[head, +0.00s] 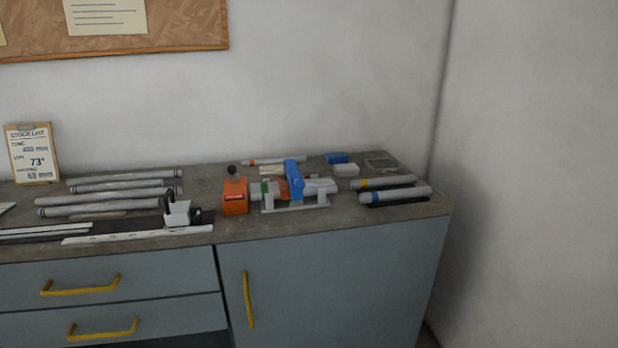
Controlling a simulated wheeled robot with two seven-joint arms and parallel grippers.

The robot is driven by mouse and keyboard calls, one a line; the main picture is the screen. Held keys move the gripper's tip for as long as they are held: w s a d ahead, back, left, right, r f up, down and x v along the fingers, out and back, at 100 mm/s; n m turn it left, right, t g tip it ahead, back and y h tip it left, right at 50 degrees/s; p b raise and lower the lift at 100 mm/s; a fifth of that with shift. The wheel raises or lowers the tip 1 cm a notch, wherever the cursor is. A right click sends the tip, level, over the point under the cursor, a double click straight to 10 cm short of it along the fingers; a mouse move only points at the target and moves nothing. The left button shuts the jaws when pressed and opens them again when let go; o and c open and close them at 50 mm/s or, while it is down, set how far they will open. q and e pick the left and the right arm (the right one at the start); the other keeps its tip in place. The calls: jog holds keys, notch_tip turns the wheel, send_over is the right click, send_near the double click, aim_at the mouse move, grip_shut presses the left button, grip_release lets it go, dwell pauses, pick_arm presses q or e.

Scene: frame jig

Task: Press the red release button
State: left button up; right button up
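A jig with a pale grey base (296,205) stands on the bench top near the right end. A grey tube (319,187) lies across it, with a blue upright clamp part (293,178) over the tube. Green and reddish parts show beside the clamp. An orange box (235,203) with a small red patch on its front stands just left of the jig. I cannot tell whether this patch or a reddish part on the jig is the release button. Neither of my grippers is in view.
Grey tubes (110,190) lie on the left of the bench (225,232), behind a dark strip with a white block (178,214). More tubes (395,195) lie at the right end. A stock list clipboard (32,155) leans on the wall. Yellow-handled drawers (95,285) are below.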

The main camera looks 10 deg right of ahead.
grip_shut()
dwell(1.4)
